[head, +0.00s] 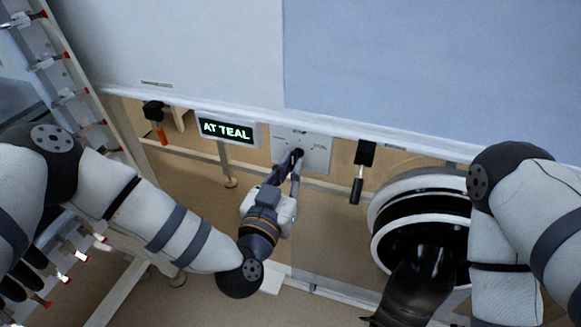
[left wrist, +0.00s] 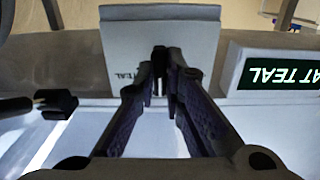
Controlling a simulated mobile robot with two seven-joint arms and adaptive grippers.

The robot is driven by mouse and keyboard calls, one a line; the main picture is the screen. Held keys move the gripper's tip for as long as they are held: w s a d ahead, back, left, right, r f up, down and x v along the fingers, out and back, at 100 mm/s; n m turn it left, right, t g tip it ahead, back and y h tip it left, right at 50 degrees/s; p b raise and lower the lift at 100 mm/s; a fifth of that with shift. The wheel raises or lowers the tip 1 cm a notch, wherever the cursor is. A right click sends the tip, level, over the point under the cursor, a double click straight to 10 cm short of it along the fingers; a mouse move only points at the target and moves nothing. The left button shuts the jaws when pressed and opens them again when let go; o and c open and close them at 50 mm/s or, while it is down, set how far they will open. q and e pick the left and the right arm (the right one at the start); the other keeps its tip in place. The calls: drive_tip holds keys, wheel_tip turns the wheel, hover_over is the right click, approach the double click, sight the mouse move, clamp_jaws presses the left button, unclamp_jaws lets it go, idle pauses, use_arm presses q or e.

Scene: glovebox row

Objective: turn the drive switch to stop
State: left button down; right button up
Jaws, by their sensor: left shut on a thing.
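The drive switch is a small dark knob (head: 298,152) on a pale grey plate (head: 318,158) below the cabinet's lower edge. The plate carries small labels too small to read surely in the head view; in the left wrist view, one on the plate (left wrist: 180,30) reads TEAL. My left gripper (head: 297,155) is shut on the knob, reaching up to it from below. In the left wrist view its fingers (left wrist: 161,78) close together at the plate and mostly hide the knob. My right arm shows at the right, but its gripper is out of view.
A lit sign (head: 227,129) beside the plate reads AT TEAL. A black-handled lever (head: 359,180) hangs right of the plate, and an orange-tipped one (head: 157,122) far left. A round port (head: 380,205) with a black glove (head: 425,275) juts out at lower right.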

use_arm(q)
drive_tip(key=c, duration=1.7)
unclamp_jaws()
drive_tip(key=v, duration=1.2)
drive_tip(key=s+a+f+g+y+p, duration=0.1)
drive_tip(key=s+a+f+g, duration=0.2)
drive_tip(key=s+f+g, duration=0.45)
drive_tip(key=s+a+f+g, duration=0.3)
drive_tip(key=s+f+g, duration=0.2)
drive_tip(key=s+f, duration=0.6)
drive_tip(key=s+a+n+g+y, duration=0.1)
drive_tip(key=s+a+g, duration=0.1)
drive_tip(key=s+a, duration=0.2)
drive_tip(key=s+a+n+g+y, duration=0.1)
drive_tip(key=s+a+g+y, duration=0.1)
drive_tip(key=s+a, duration=0.2)
drive_tip(key=s+a+n+g+y, duration=0.1)
drive_tip(key=s+a+n+g, duration=0.1)
drive_tip(key=s, duration=0.4)
drive_tip(key=shift+s+a+f+g+y+p, duration=0.15)
drive_tip(key=shift+a+g, duration=0.15)
drive_tip(key=shift+a, duration=0.2)
drive_tip(key=shift+s+a+f+g+y+p, duration=0.15)
drive_tip(key=shift+s+a+g, duration=0.1)
drive_tip(key=shift+a, duration=0.3)
use_arm(e)
drive_tip(key=shift+w+r+t, duration=0.5)
drive_tip(key=shift+w+r, duration=0.55)
